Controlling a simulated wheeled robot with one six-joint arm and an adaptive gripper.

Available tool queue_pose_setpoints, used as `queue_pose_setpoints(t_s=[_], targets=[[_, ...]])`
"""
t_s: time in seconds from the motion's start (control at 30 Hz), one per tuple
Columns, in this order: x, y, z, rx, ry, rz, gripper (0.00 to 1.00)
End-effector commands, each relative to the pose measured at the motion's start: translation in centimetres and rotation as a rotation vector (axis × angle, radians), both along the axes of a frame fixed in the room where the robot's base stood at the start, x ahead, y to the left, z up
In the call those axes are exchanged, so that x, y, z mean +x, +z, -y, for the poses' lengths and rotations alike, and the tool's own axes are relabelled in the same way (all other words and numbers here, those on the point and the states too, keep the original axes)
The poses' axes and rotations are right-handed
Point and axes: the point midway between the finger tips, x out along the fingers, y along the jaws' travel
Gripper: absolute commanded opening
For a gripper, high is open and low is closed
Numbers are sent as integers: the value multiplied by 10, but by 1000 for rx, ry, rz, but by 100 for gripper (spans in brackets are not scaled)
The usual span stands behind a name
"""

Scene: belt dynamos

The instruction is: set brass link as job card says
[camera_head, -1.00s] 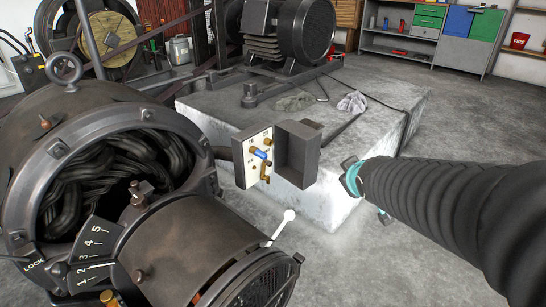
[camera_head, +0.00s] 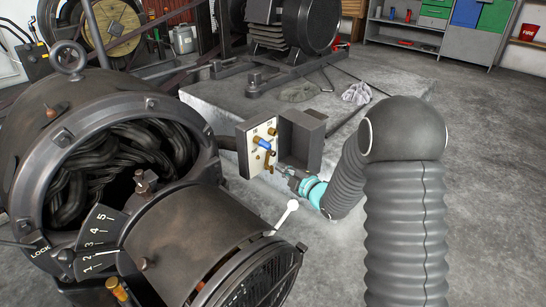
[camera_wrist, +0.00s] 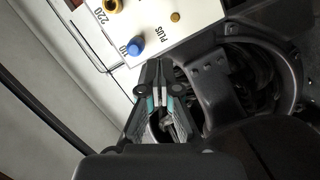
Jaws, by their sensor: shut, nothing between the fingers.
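The terminal box (camera_head: 246,160) stands with its white panel (camera_head: 252,135) facing left, carrying brass studs and a blue knob (camera_head: 264,144). A brass piece (camera_head: 268,160), possibly the link, shows below the blue knob. In the wrist view the panel has the marks 220 and PLUS. A brass knob (camera_wrist: 114,5) is by 220, the blue knob (camera_wrist: 136,46) is lower, and a small brass stud (camera_wrist: 175,17) is by PLUS. My gripper (camera_head: 284,170) is shut and empty, just right of and below the panel. Its tips (camera_wrist: 160,64) are close to the panel edge. I see no job card.
The open grey cover (camera_head: 301,140) stands right beside the panel. The large dynamo (camera_head: 150,215) fills the left, with a numbered scale (camera_head: 97,240) and a white-knobbed lever (camera_head: 292,205). A concrete block (camera_head: 215,105) lies behind. The floor at right is clear.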

Motion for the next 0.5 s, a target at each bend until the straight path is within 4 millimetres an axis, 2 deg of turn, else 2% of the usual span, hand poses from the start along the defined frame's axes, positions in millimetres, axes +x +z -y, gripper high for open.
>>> queue_pose_setpoints(t_s=[0.17,0.5], targets=[[15,-2,-13,1,2,2,0],[63,-9,-53,1,2,2,0]])
